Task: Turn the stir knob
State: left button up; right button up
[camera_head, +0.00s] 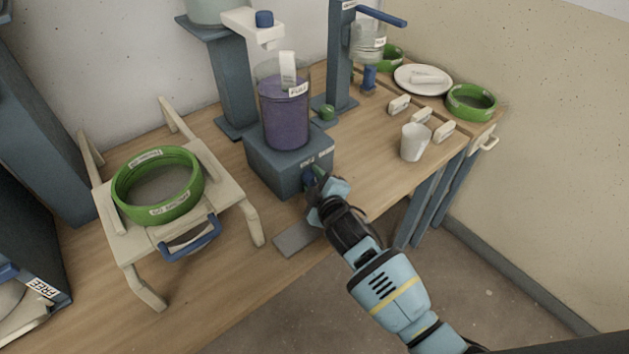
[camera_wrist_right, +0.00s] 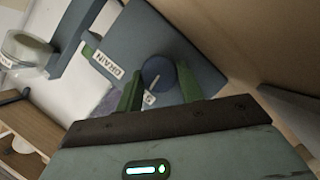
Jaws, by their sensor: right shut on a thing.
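The stir knob (camera_wrist_right: 157,68) is a round dark blue knob with a white mark, on the front of a blue-grey base box (camera_head: 272,168). A label beside it is mostly hidden by my fingers. My right gripper (camera_head: 316,181) is at the front of this box. In the right wrist view, its two green fingers (camera_wrist_right: 158,82) lie on either side of the knob and are shut on it. A clear bucket of purple glaze (camera_head: 285,115) stands on the box. My left gripper is not in view.
A wooden stand with a green ring (camera_head: 160,208) is at left. A grey plate (camera_head: 298,238) lies near the front table edge. A white cup (camera_head: 414,142), several labelled blocks, a white plate (camera_head: 408,78) and green rings are at right. A DRAIN label (camera_wrist_right: 107,65) is near the knob.

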jog(key=o, duration=1)
jog(key=shift+p+v, duration=0.6)
jog(key=shift+v, duration=3.3)
